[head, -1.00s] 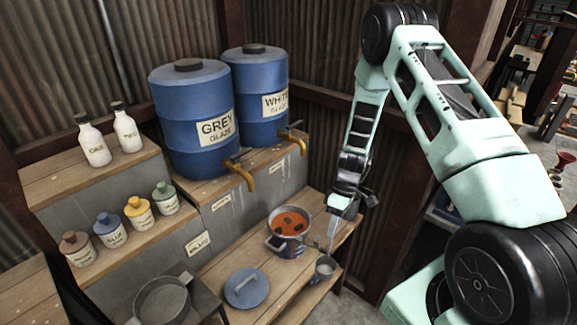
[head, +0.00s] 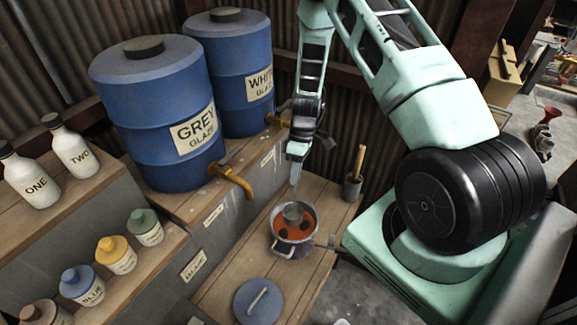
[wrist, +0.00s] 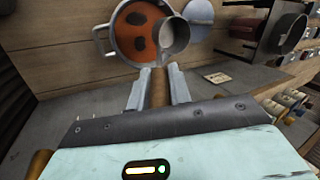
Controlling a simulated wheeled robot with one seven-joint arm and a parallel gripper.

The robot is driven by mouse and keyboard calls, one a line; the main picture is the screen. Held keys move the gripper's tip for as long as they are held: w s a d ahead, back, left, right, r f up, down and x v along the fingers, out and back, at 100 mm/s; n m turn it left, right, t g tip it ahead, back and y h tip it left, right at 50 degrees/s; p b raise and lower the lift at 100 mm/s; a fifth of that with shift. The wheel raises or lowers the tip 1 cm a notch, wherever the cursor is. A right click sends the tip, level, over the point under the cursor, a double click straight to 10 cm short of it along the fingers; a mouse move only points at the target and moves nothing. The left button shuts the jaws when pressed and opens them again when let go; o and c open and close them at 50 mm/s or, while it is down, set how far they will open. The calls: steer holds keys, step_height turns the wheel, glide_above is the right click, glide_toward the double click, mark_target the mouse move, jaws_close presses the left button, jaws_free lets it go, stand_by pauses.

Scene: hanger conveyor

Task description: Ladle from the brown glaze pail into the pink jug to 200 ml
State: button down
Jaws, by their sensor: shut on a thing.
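The glaze pail (head: 311,224) is a grey metal pot with side handles on the low wooden bench. It holds orange-brown glaze (head: 283,228) with dark patches on its surface. My gripper (head: 296,158) is above the pail, shut on the brown handle of a ladle (wrist: 159,90). The ladle's grey cup (head: 294,211) hangs over the far part of the pail's opening. In the wrist view the cup (wrist: 174,36) overlaps the pail's rim (wrist: 113,30). I cannot tell whether the cup touches the glaze or what it holds. I do not see a pink jug.
A blue lid (head: 257,301) lies on the bench nearer than the pail. A dark holder (head: 352,189) with a wooden-handled tool stands behind right. Grey (head: 150,110) and white (head: 232,70) glaze drums with taps stand left. Bottles (head: 30,178) and small jars (head: 117,256) line the shelves.

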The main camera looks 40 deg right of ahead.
mark_target(295, 187)
steer(key=shift+t+h, duration=0.6)
steer(key=shift+s+b+x, duration=0.2)
steer(key=shift+b+x, duration=1.8)
steer(key=shift+x, duration=0.8)
steer(key=f+b, duration=0.1)
steer(key=b, duration=0.2)
steer(key=s+f+t+h+b, duration=0.1)
steer(key=shift+a+f, duration=0.35)
steer(key=shift+a, duration=0.05)
steer(key=shift+f+b, duration=0.75)
steer(key=shift+b, duration=0.1)
steer(key=shift+r+p, duration=3.85)
steer(key=shift+r, duration=1.65)
steer(key=shift+d+f+b, duration=0.1)
steer(key=shift+b, duration=0.2)
